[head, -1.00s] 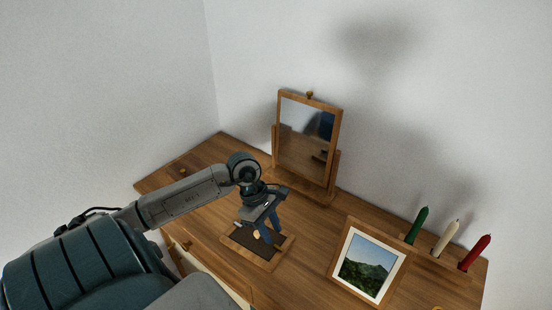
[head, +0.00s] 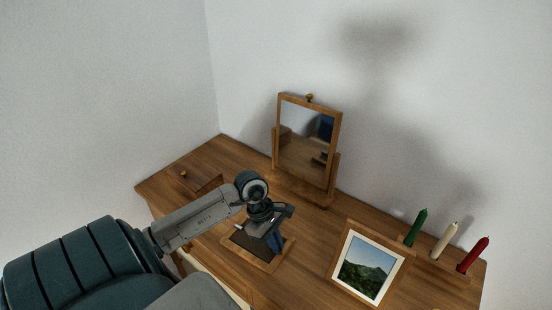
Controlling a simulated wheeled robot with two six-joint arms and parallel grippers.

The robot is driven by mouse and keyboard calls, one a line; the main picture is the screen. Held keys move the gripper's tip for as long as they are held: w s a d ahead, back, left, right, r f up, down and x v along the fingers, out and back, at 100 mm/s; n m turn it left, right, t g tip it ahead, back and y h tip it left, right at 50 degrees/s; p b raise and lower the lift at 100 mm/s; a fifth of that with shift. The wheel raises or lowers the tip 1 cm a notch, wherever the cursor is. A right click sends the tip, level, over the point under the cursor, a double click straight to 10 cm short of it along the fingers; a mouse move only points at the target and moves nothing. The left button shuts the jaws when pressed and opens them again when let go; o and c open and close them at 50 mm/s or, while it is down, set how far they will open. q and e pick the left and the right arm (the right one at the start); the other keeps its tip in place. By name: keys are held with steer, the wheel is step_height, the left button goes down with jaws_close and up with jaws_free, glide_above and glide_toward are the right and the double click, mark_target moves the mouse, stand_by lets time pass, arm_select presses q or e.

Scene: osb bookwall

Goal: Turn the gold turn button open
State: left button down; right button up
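A framed dark panel (head: 238,253) with a wooden border lies on the desk under my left gripper. The gold piece seen on this panel earlier is now hidden behind my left gripper (head: 275,243). The gripper points down over the panel's right part with its blue-grey fingers close to the surface. The fingers overlap in this view, so I cannot tell their gap or whether they touch anything. My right gripper is not in view.
A tilting mirror (head: 308,140) with a small gold knob (head: 310,97) on top stands behind. A landscape picture (head: 366,268) and green (head: 416,228), cream (head: 444,240) and red (head: 473,254) candles are at right. Another small knob (head: 183,174) is at left. The desk's middle is clear.

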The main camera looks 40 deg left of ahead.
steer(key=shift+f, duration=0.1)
arm_select(q)
steer(key=shift+s+f+n+b, duration=0.1)
steer(key=shift+n+b, duration=0.3)
steer(key=shift+b, duration=0.1)
steer(key=shift+s+f+n+t+b, duration=0.15)
steer(key=shift+n+t+b, duration=0.35)
steer(key=shift+n+b, duration=0.5)
steer(key=shift+d+n+y+b, duration=0.1)
steer(key=shift+n+y+b, duration=0.2)
steer(key=shift+n, duration=0.2)
steer(key=shift+s+r+n+t, duration=0.1)
steer(key=shift+r+n+t, duration=0.1)
steer(key=shift+n+t, duration=0.25)
steer(key=shift+r, duration=0.1)
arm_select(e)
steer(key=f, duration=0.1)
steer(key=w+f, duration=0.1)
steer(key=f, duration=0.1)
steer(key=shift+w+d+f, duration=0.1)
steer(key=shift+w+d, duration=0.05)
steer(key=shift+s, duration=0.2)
arm_select(q)
steer(key=c, duration=1.5)
jaws_free()
